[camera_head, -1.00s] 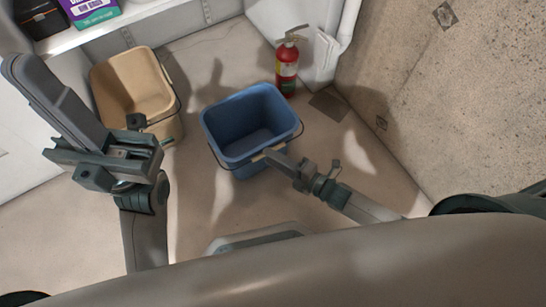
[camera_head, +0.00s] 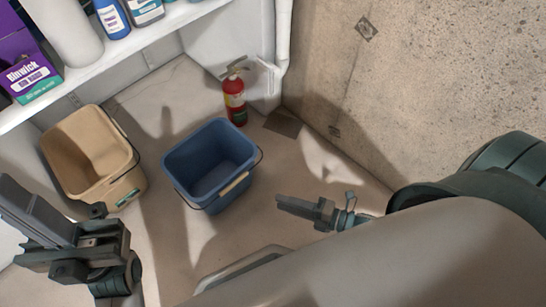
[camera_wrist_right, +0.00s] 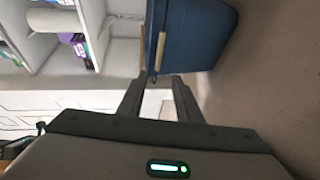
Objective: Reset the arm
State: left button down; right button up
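My right gripper (camera_head: 282,204) is to the right of and below the blue bucket (camera_head: 212,165) in the head view, apart from it. In the right wrist view its two fingers (camera_wrist_right: 158,82) stand apart with nothing between them. The blue bucket (camera_wrist_right: 196,35) shows beyond the fingertips there, with its pale handle grip (camera_wrist_right: 160,52). My left gripper (camera_head: 38,212) is at the lower left in the head view, in front of the beige bucket (camera_head: 90,155). It is seen from an angle that hides the gap between its fingers.
A red fire extinguisher (camera_head: 235,100) stands in the corner by a white pipe (camera_head: 283,35). A white shelf (camera_head: 130,48) with bottles and a purple box (camera_head: 28,75) is at the upper left. A concrete wall (camera_head: 420,90) is on the right.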

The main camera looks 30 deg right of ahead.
jog(key=shift+s+d+r, duration=0.1)
jog(key=shift+s+d, duration=0.25)
jog(key=shift+s, duration=0.1)
